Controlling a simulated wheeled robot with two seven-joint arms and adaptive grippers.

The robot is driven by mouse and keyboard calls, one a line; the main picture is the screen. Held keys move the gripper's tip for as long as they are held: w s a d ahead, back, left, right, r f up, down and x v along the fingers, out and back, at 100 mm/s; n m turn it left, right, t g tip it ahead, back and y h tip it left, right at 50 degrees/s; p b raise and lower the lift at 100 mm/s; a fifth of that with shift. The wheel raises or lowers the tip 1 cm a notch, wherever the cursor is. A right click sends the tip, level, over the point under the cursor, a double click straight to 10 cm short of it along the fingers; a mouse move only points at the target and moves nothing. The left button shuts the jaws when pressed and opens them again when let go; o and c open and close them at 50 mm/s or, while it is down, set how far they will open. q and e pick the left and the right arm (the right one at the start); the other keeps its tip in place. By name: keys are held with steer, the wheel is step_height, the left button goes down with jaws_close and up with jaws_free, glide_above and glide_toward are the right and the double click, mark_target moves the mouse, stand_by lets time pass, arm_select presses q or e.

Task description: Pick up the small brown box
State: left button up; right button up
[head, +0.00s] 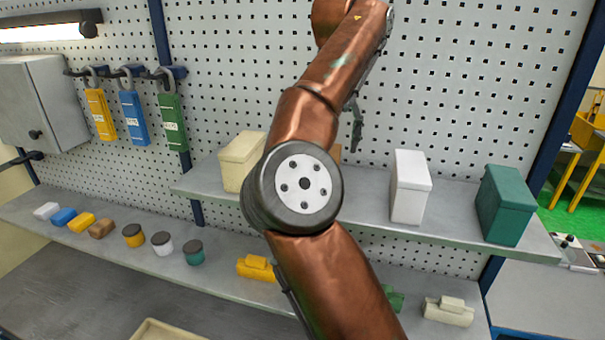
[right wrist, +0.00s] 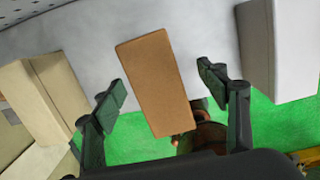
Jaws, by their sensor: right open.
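The small brown box (right wrist: 158,82) stands in the middle of the right wrist view, between a cream box and a white box. In the head view only a sliver of the brown box (head: 335,153) shows behind my right arm, on the upper shelf. My right gripper (right wrist: 163,92) is open, with one green finger to each side of the box in the picture. Gaps show on both sides, and I cannot tell how far the box is from the fingertips. In the head view, one green finger shows beside the arm. My left gripper is not in view.
The upper shelf (head: 455,220) also bears a cream box (head: 240,160), a white box (head: 410,186) and a green box (head: 505,205). Several small items lie on the lower shelf (head: 120,252). A perforated wall (head: 250,70) stands behind.

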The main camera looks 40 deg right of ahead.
steer(key=shift+s+a+f+n+g+y, duration=0.2)
steer(key=shift+a+f, duration=0.1)
steer(key=shift+f, duration=0.2)
steer(key=shift+s+a+f+n+g+y, duration=0.1)
steer(key=shift+s+a+f+y, duration=0.15)
steer(key=shift+f, duration=0.2)
steer(key=shift+a+f, duration=0.15)
steer(key=shift+f, duration=0.15)
steer(key=f, duration=0.1)
steer(key=f+b, duration=0.1)
steer(key=shift+w+a+f, duration=0.2)
steer(key=shift+a+f, duration=0.1)
steer(key=f, duration=0.2)
steer(key=f+p, duration=0.1)
steer(key=f, duration=0.1)
steer(key=shift+s+a+f, duration=0.15)
steer(key=shift+a, duration=0.05)
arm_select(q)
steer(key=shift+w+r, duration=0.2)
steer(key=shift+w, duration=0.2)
arm_select(e)
steer(key=shift+f, duration=0.35)
steer(key=c, duration=1.4)
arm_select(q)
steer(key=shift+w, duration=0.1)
arm_select(e)
steer(key=shift+c, duration=0.4)
steer(key=shift+r, duration=0.1)
